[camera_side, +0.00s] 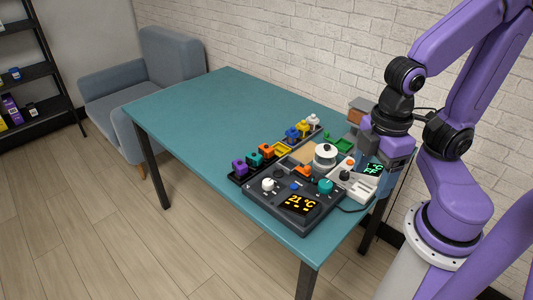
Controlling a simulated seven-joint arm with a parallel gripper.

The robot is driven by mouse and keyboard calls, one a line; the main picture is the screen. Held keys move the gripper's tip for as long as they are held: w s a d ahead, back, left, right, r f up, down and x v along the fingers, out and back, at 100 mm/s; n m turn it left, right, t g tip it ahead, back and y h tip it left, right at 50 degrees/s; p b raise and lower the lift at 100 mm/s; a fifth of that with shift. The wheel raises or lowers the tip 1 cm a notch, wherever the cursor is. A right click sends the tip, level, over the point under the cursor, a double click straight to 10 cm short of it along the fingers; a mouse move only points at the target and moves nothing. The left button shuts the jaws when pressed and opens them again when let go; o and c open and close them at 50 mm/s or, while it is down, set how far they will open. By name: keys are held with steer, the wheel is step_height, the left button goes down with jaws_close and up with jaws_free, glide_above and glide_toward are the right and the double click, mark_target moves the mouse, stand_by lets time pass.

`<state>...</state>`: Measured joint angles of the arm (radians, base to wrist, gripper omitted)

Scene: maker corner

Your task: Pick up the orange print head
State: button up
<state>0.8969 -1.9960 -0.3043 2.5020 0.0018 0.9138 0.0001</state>
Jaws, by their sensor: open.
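An orange print head (267,151) stands in a dark rack at the left of the equipment on the teal table. A teal head (254,160) and a purple head (239,168) stand in the same row, nearer the front. My gripper (382,164) is at the table's right end, above the equipment there and well to the right of the orange head. It is open; its fingertips are small and hard to make out. I see nothing held in it.
A dark control box (283,208) with a lit display lies in front. A white round part (325,152) and a white device (352,184) with an orange-red knob stand between my gripper and the rack. Blue, yellow and white heads (303,128) stand behind. The table's left half (200,105) is clear.

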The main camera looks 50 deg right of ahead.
steer(key=w+a+r+n, duration=0.1)
steer(key=w+a, duration=0.3)
steer(key=w, duration=0.6)
steer(key=n, duration=0.4)
glide_above(266, 146)
step_height(266, 146, down, 9)
step_height(266, 146, down, 11)
steer(key=shift+s+r, duration=0.15)
steer(key=shift+r, duration=0.05)
steer(key=shift+d+f, duration=0.1)
steer(key=shift+f, duration=3.05)
steer(key=c, duration=0.8)
